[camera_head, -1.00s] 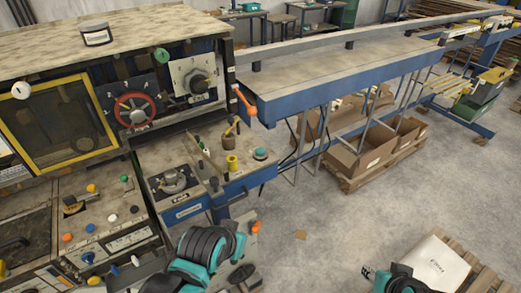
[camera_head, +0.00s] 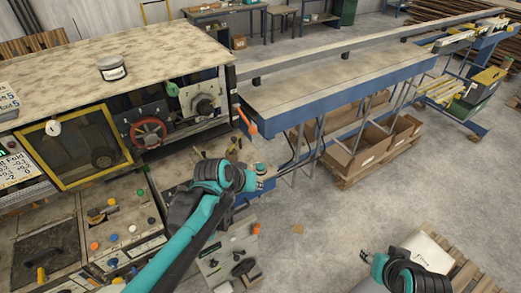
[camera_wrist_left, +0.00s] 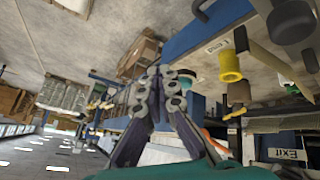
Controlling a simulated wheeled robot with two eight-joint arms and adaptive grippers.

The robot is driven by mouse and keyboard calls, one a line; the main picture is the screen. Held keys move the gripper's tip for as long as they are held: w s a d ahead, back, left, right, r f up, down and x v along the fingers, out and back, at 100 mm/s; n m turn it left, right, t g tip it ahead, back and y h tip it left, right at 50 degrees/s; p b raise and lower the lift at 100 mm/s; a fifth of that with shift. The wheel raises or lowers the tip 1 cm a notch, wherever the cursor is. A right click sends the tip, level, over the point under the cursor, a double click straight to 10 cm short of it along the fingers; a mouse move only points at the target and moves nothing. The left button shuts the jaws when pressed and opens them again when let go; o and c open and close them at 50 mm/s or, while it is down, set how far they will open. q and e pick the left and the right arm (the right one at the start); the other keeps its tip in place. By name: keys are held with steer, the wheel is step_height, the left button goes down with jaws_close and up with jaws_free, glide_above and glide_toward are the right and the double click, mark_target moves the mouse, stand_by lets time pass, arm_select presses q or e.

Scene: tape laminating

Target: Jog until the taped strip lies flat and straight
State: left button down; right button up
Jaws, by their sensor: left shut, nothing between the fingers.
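My left arm reaches over the small control ledge in the head view, and its wrist covers most of that ledge. My left gripper (camera_wrist_left: 163,76) shows in the wrist view with its fingers shut and nothing between them. A teal round button (camera_head: 261,169) sits at the ledge's right end, just beside my left wrist. It also shows in the wrist view (camera_wrist_left: 187,73), close to the fingertips; I cannot tell whether they touch. My right gripper (camera_head: 371,258) is low at the right, too small to read. I cannot make out a taped strip on the machine.
A yellow knob (camera_wrist_left: 229,66) stands near the left fingers. An orange-tipped lever (camera_head: 247,122) and red handwheel (camera_head: 148,132) are on the machine. The blue-sided long table (camera_head: 335,80) runs to the back right. Cardboard boxes (camera_head: 362,150) are under it.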

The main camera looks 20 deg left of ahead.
arm_select(q)
step_height(320, 180, up, 7)
steer(key=n+t+h+p, duration=0.1)
steer(key=h+p, duration=0.1)
steer(key=p, duration=0.9)
glide_above(259, 167)
steer(key=s, duration=0.1)
steer(key=shift+w+a+r+n+p, duration=0.1)
steer(key=shift+w+n+p, duration=0.2)
steer(key=shift+w+p, duration=0.25)
arm_select(e)
step_height(259, 167, up, 14)
steer(key=shift+f, duration=0.1)
arm_select(q)
step_height(259, 167, down, 8)
steer(key=b, duration=0.6)
steer(key=shift+f+b, duration=0.4)
arm_select(e)
step_height(259, 167, down, 7)
arm_select(q)
steer(key=shift+f+b, duration=0.45)
steer(key=shift+b, duration=0.05)
arm_select(e)
steer(key=shift+f, duration=0.35)
